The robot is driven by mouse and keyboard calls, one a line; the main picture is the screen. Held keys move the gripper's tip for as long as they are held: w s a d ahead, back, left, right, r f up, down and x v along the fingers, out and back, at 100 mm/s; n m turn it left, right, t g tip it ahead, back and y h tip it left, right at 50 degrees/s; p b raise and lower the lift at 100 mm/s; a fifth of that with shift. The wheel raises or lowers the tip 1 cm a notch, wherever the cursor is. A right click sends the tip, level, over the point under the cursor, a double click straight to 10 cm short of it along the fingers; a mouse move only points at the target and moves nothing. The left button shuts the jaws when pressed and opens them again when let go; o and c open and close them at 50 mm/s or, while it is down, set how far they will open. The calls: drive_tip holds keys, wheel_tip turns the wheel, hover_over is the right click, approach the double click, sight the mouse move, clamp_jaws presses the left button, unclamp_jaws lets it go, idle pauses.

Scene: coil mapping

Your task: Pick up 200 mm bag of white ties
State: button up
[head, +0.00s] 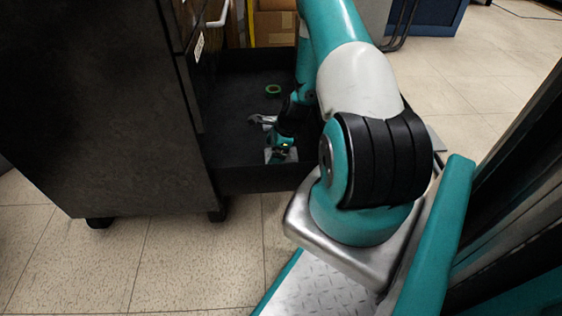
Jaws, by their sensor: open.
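The black drawer (233,138) of a dark cabinet is open. My arm reaches down into it, and my gripper (280,150) is low over the drawer's front part, small in the head view. A small pale patch (281,158) shows at the gripper's end. It may be the bag of white ties, but it is too small and too covered to be sure. I cannot tell whether the gripper touches it. The gripper is open. My arm hides the drawer's right side.
A green ring-shaped roll (273,91) lies farther back in the drawer. A grey metal tool (264,118) lies close behind the gripper. The cabinet (110,110) stands at left. Cardboard boxes (274,22) are behind the drawer. Tiled floor (180,255) is clear in front.

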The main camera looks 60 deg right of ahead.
drive_tip(key=shift+w+a+f, duration=0.1)
drive_tip(key=shift+w+f, duration=0.05)
drive_tip(key=shift+f, duration=0.5)
drive_tip(key=shift+r, duration=0.1)
drive_tip(key=c, duration=0.9)
drive_tip(key=shift+c, duration=0.2)
drive_tip(key=shift+r, duration=0.15)
